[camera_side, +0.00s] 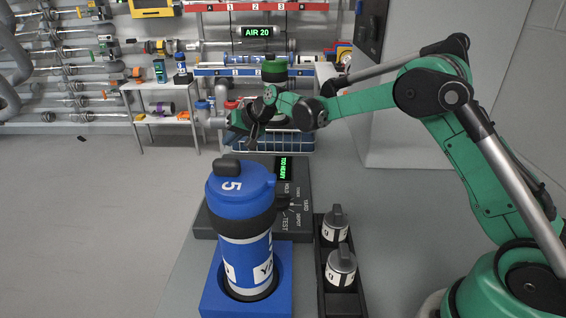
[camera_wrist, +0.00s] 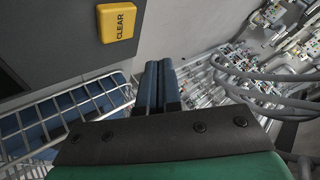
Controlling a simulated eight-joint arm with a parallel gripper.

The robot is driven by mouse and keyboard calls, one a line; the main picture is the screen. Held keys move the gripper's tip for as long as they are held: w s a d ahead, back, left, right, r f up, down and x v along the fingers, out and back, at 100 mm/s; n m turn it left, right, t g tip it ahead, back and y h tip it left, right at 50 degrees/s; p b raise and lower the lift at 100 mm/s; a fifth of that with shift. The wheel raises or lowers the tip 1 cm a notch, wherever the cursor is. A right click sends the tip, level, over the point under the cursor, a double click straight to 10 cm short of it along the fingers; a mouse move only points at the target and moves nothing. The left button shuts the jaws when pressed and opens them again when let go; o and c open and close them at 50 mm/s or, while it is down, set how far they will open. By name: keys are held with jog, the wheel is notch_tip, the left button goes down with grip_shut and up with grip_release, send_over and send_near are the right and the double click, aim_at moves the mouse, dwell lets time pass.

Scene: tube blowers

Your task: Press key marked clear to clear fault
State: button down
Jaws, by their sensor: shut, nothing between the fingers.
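The yellow key marked CLEAR (camera_wrist: 117,22) sits on a dark panel (camera_wrist: 60,35) at the upper left of the wrist view. I cannot make out this key in the side view. My gripper (camera_wrist: 160,68) is shut and empty, its two dark blue fingers side by side below and right of the key, apart from it in the picture. In the side view my gripper (camera_side: 254,132) is above the far end of the bench, its fingertips hard to make out. A green display (camera_side: 283,168) on the dark console reads TOO HEAVY.
A blue canister marked 5 (camera_side: 241,200) stands in a blue holder (camera_side: 285,290) in front. Two grey-knobbed weights (camera_side: 341,268) sit in a black tray to its right. A wire basket (camera_side: 272,143) is behind my gripper. Another display (camera_side: 258,32) reads AIR 20.

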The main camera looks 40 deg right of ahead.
jog(key=shift+f, duration=1.9)
jog(key=shift+f, duration=0.1)
dwell(0.5)
jog(key=shift+f, duration=0.3)
jog(key=shift+f, duration=0.4)
dwell(0.6)
jog(key=shift+r, duration=0.85)
jog(key=shift+r, duration=2.5)
jog(key=shift+s, duration=0.1)
